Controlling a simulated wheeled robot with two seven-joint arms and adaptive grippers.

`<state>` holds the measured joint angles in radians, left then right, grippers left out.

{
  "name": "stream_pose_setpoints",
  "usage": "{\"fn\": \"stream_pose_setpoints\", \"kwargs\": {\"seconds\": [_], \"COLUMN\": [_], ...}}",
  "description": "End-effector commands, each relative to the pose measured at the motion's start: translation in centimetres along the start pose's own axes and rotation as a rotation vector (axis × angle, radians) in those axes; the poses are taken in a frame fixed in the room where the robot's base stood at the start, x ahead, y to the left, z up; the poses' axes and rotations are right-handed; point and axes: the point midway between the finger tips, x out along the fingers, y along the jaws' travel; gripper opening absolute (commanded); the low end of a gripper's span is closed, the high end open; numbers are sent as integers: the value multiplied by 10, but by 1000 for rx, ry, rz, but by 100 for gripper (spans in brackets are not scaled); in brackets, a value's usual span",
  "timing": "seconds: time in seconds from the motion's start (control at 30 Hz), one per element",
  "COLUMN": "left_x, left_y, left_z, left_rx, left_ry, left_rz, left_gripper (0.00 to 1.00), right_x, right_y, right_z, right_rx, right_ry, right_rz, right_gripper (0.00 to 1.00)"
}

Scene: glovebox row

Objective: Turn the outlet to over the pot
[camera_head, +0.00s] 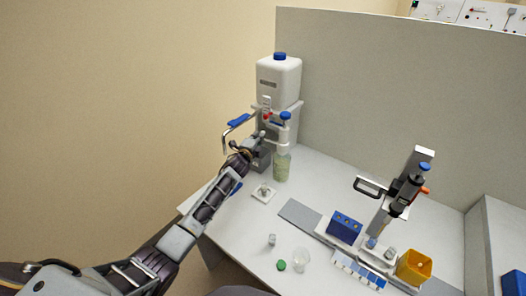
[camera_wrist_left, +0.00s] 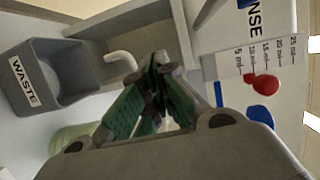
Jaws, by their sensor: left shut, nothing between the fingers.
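The outlet appears to be the thin bent tube with a blue grip (camera_head: 238,120), reaching left from the dispenser (camera_head: 279,82) and bending down at its end. My left gripper (camera_head: 246,150) is shut and empty, just below and right of that bend. In the left wrist view my shut fingertips (camera_wrist_left: 160,62) are close to a pale curved tube (camera_wrist_left: 122,59); I cannot tell whether they touch, or whether it is the same tube. A small pot (camera_head: 264,189) seems to stand on a white square mat on the bench, below my gripper. My right gripper is out of view.
A grey waste box (camera_wrist_left: 28,72) sits beside the fingers in the wrist view. A greenish bottle (camera_head: 282,167) stands right of my gripper. A red knob (camera_wrist_left: 265,84) is on the scale. A blue rack (camera_head: 345,226) and yellow bin (camera_head: 414,267) are farther right.

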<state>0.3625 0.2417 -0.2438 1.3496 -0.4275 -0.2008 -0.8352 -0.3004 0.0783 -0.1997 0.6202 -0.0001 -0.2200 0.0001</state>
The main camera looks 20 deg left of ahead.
Motion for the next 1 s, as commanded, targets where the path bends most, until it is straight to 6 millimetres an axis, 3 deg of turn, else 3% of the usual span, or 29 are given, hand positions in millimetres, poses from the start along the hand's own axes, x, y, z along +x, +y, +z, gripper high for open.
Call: {"fn": "stream_pose_setpoints", "kwargs": {"seconds": [0.33,1.0], "left_x": [16,17], "left_y": [-1,-1], "left_z": [3,3], "left_rx": [1,1], "left_ry": [0,0], "left_rz": [0,0], "left_gripper": [0,0], "right_x": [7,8], "right_y": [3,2], "right_z": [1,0], "right_rx": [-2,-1], "right_ry": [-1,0], "right_rz": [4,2], "right_gripper": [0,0]}}
